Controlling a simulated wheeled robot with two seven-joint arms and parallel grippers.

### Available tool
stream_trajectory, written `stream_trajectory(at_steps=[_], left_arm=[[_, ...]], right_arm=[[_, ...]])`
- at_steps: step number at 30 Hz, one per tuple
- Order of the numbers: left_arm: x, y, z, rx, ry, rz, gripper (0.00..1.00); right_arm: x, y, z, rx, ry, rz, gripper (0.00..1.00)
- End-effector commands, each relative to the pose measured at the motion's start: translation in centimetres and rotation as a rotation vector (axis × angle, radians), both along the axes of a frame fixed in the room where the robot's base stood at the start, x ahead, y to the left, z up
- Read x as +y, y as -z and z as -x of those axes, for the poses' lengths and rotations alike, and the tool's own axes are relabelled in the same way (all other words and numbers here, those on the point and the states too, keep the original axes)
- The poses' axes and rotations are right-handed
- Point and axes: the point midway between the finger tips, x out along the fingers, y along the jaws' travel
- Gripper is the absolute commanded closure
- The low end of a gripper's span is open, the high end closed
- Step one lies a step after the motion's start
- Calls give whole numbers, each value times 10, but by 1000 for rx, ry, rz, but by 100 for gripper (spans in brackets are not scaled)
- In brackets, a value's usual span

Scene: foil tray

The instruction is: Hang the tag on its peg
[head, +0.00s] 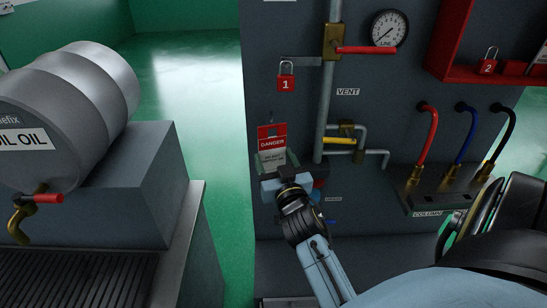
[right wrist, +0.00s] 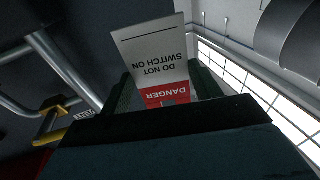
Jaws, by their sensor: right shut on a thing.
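The danger tag (head: 272,141), red on top and white below, is upright close to the grey panel in the head view. It also fills the middle of the right wrist view (right wrist: 155,55), with its lettering upside down. My right gripper (head: 273,162) is shut on the tag, with a finger over its lower part. A small thin peg (head: 271,117) shows just above the tag. I cannot tell whether the tag touches it. My left gripper is not in view.
A red padlock marked 1 (head: 286,78) hangs above the tag. A vertical pipe (head: 325,115) with valves runs just right of it. Red, blue and black hoses (head: 428,135) are farther right.

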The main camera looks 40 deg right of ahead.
Motion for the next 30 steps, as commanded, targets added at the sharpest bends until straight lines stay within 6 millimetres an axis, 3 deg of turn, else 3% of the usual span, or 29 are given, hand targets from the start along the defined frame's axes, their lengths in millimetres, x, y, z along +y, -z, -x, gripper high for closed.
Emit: stream_trajectory(at_steps=[8, 30], left_arm=[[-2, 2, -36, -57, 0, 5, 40], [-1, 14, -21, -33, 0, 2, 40]], right_arm=[[-9, 2, -12, -1, -2, 3, 59], [-37, 6, -46, 0, -2, 1, 59]])
